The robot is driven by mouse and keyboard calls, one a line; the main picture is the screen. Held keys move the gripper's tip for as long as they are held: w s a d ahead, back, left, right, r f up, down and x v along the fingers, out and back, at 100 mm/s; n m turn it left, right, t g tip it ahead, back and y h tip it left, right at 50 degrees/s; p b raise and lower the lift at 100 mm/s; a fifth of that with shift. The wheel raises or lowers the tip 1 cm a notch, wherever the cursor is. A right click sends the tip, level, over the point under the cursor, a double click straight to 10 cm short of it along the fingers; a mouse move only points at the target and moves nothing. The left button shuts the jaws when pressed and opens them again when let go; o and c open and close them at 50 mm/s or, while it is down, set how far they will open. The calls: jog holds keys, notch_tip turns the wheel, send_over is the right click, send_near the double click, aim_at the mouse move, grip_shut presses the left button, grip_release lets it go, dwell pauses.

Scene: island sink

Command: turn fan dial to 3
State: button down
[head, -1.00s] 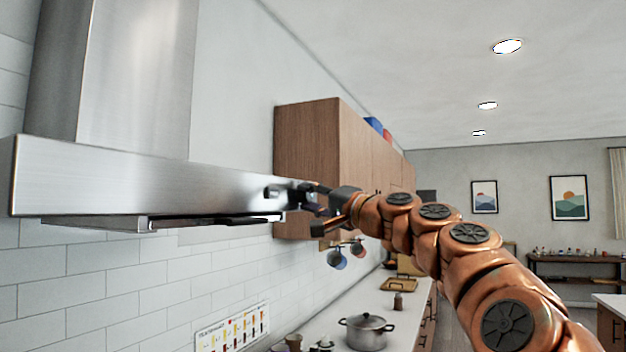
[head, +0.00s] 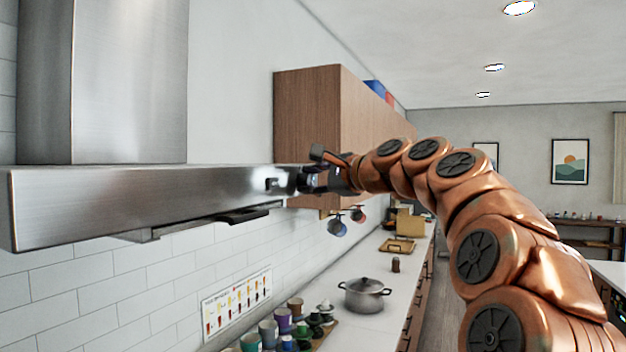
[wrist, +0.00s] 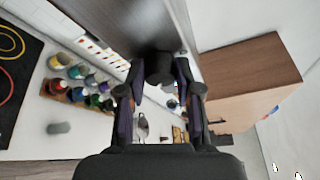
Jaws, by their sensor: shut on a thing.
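The steel range hood (head: 120,200) fills the left of the head view. The fingers hide this gripped dial in the head view. Its markings and setting cannot be read.
A wooden wall cabinet (head: 310,125) stands close behind my gripper. Below are a counter with a lidded pot (head: 364,294), several cups, and mugs hanging (head: 337,228). The space right of the hood, in front of the cabinet, holds my arm.

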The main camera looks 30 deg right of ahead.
jog(key=shift+d+m+g, duration=0.1)
jog(key=shift+m+g, duration=0.2)
jog(key=shift+m, duration=0.3)
jog(key=shift+r, duration=0.1)
jog(key=c, duration=0.8)
grip_release()
jog(key=v, duration=1.2)
jog(key=shift+d, duration=0.1)
jog(key=shift+w, duration=0.1)
